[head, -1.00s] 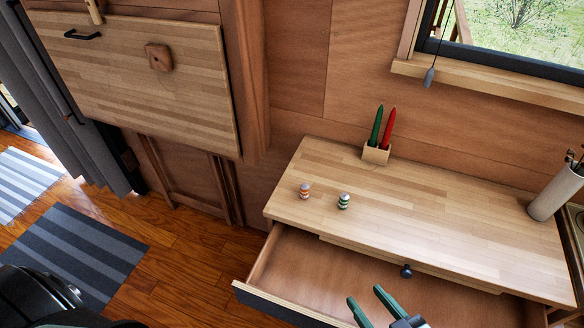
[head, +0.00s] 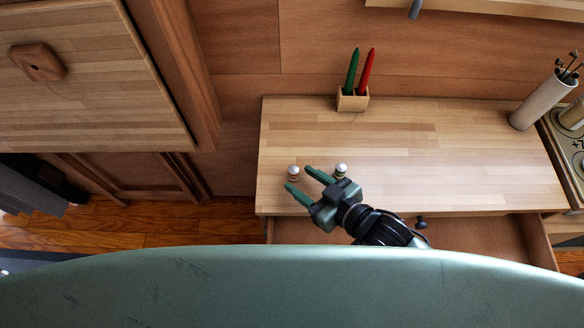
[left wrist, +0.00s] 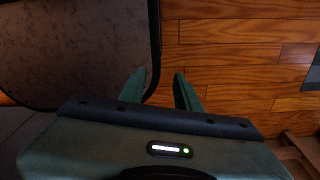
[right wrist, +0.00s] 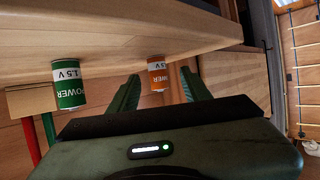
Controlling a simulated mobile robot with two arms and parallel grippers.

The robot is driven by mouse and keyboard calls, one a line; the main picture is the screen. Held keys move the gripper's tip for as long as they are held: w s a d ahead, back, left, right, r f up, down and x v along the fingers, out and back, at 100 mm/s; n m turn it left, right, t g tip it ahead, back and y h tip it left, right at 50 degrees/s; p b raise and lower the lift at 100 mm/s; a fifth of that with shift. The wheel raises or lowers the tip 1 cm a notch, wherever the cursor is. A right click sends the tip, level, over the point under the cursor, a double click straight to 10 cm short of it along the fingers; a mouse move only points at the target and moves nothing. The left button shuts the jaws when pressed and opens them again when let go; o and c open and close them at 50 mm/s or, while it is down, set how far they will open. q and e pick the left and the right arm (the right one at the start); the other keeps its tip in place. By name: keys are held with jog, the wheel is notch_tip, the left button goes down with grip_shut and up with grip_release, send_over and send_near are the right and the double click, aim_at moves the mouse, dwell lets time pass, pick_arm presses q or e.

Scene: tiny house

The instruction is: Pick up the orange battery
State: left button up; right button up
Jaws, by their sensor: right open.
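The orange battery (head: 293,173) stands upright near the left end of the wooden desk top. In the right wrist view the orange battery (right wrist: 157,75) shows ahead, between the two fingertips, and that picture is upside down. A green battery (head: 341,171) stands to its right, close to my right gripper. My right gripper (head: 299,179) is open and reaches over the desk, its fingers pointing at the orange battery. I cannot tell whether they touch it. My left gripper (left wrist: 159,73) is open and empty over the floor, away from the desk.
A small holder (head: 352,102) with a green and a red candle-like stick stands at the desk's back. A white cylinder (head: 544,101) holds thin sticks at the right. An open drawer (head: 475,233) juts out below the desk's front edge. The desk's right half is clear.

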aim_at(294, 173)
jog(key=x, duration=0.4)
jog(key=shift+w, duration=0.25)
grip_shut()
pick_arm(q)
jog(key=shift+w+a+r, duration=0.2)
jog(key=shift+w+a, duration=0.2)
jog(key=shift+w, duration=0.05)
jog(key=shift+w+a+r, duration=0.15)
jog(key=shift+w+a, duration=0.25)
jog(key=shift+w, duration=0.05)
jog(key=shift+d, duration=0.1)
pick_arm(e)
jog(key=shift+r, duration=0.1)
